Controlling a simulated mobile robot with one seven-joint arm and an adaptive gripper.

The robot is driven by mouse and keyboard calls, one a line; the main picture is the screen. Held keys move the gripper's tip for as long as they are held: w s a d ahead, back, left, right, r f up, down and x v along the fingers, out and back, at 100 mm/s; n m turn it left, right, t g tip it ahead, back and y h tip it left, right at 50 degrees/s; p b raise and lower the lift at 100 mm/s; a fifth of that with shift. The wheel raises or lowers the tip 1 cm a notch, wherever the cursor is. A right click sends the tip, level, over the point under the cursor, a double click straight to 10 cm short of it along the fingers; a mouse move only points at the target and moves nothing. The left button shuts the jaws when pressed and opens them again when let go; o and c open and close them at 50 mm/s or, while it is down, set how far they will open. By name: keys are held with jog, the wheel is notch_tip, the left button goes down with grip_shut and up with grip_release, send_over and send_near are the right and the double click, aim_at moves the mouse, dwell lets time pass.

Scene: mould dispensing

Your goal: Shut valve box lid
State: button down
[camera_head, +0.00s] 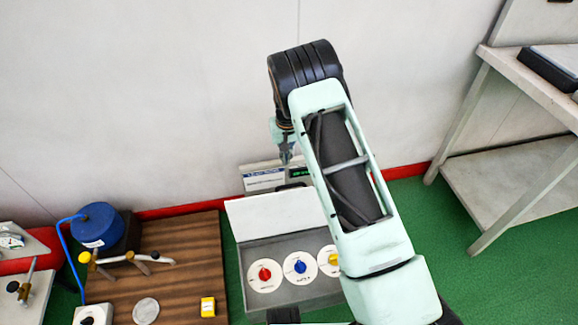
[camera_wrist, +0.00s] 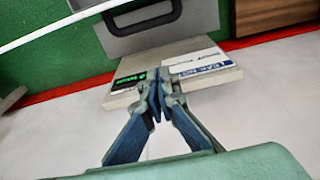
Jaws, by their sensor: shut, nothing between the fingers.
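The valve box (camera_head: 247,256) is a grey box on the floor area in the head view. Its pale lid (camera_head: 275,214) stands open at the back edge, toward the wall. Inside are round dials with a red, a blue and a partly hidden yellow knob. My gripper (camera_head: 287,160) is shut and empty, pointing down beyond the lid, near the wall. In the wrist view the closed fingertips (camera_wrist: 158,90) are in front of a labelled device. A grey panel with a dark handle, apparently the lid's outer face (camera_wrist: 190,22), shows beyond them. My arm hides the box's right side.
The labelled device with a green display (camera_head: 264,178) sits between lid and wall. A grey table (camera_head: 510,170) stands right. Green floor is bare between.

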notch_tip(320, 180, down, 10)
jog(key=w+r+b, duration=0.1)
jog(key=b, duration=0.2)
jog(key=shift+s+d+r, duration=0.1)
jog(key=shift+s+r, duration=0.1)
jog(key=shift+s, duration=0.45)
jog(key=shift+s+d+r, duration=0.15)
jog(key=shift+s+r, duration=0.1)
jog(key=shift+s, duration=0.35)
jog(key=shift+s+d+r, duration=0.1)
jog(key=shift+s+r, duration=0.1)
jog(key=shift+s, duration=0.45)
jog(key=shift+s, duration=0.1)
